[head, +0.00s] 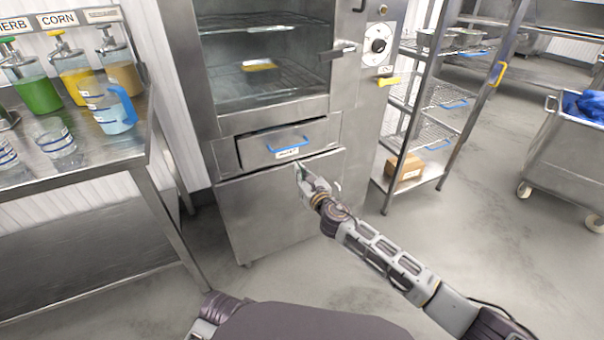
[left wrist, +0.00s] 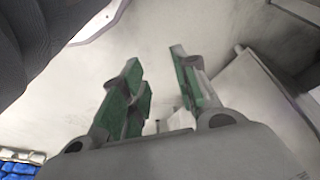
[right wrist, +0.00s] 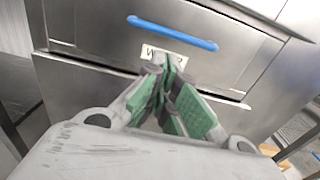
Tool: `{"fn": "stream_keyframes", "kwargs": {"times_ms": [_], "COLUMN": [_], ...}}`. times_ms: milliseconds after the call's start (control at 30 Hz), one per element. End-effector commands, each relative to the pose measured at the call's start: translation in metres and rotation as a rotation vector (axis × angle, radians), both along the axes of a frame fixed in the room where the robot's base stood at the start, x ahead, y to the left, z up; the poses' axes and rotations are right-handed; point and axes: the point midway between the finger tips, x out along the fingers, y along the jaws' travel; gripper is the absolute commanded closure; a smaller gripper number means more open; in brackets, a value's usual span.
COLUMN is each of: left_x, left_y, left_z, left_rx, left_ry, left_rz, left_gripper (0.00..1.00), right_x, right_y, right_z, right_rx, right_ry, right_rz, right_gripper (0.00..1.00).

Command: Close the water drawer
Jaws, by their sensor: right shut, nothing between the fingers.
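The water drawer (head: 262,152) is a steel drawer front with a blue handle (head: 288,145) and a white label, set below the oven's glass door. My right gripper (head: 303,170) is shut and empty at the drawer's lower edge. In the right wrist view its fingertips (right wrist: 166,66) are over the label, below the blue handle (right wrist: 172,32); I cannot tell if they touch. My left gripper (left wrist: 155,75) shows only in the left wrist view, open and empty, away from the drawer.
A steel table (head: 112,145) with sauce dispensers, a blue-handled jug (head: 110,108) and glasses stands at the left. A wire rack (head: 428,100) with a cardboard box (head: 405,172) stands right of the oven. A cart (head: 570,150) is at far right. The floor between is clear.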

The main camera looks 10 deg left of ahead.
Motion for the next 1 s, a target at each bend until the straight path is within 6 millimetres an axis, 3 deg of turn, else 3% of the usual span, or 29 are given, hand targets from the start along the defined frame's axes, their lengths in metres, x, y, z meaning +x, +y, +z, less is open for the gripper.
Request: {"fn": "stream_keyframes", "kwargs": {"times_ms": [300, 667, 900, 1000], "left_x": [0.004, 0.0, 0.001, 0.003], "left_y": [0.002, 0.002, 0.001, 0.002], "left_z": [-0.007, -0.012, -0.009, -0.009], "left_rx": [0.008, 0.01, 0.01, 0.014], "left_ry": [0.004, 0.017, 0.014, 0.01], "left_rz": [0.002, 0.002, 0.001, 0.0], "left_gripper": [0.7, 0.7, 1.0, 1.0], "right_x": [-0.017, -0.018, -0.02, -0.023], "right_y": [-0.011, -0.012, -0.015, -0.019], "right_z": [0.0, 0.0, -0.002, -0.005], "right_rx": [0.001, 0.0, 0.046, 0.114], "right_ry": [0.001, 0.0, 0.036, 0.09], "right_rz": [0.0, 0.0, -0.018, -0.045], "right_gripper": [1.0, 1.0, 1.0, 1.0]}}
